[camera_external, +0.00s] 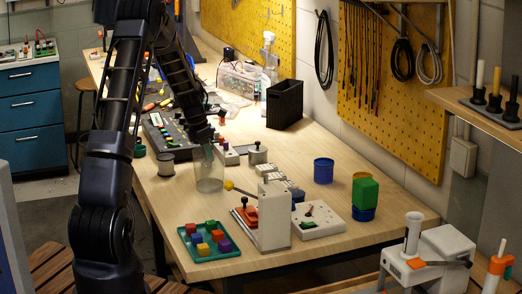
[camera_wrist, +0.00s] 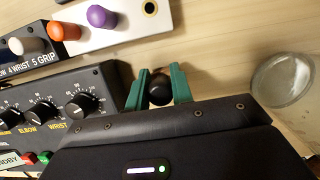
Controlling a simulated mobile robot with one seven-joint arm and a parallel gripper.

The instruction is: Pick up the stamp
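A round black knob (camera_wrist: 160,90), which looks like the handle of the stamp, stands between the two green fingers of my gripper (camera_wrist: 159,88) in the wrist view. The fingers are apart, one on each side of it. I cannot tell whether either one touches it. The stamp's base is hidden below the knob and my wrist housing. In the external view my gripper (camera_external: 209,151) points down over the bench, just behind a clear cup. The stamp cannot be made out there.
The clear cup (camera_external: 209,178) stands close to my gripper; it also shows in the wrist view (camera_wrist: 283,78). A control box with dials (camera_wrist: 62,106) and a white panel with coloured knobs (camera_wrist: 90,30) lie close by. A black bin (camera_external: 285,104) stands farther back.

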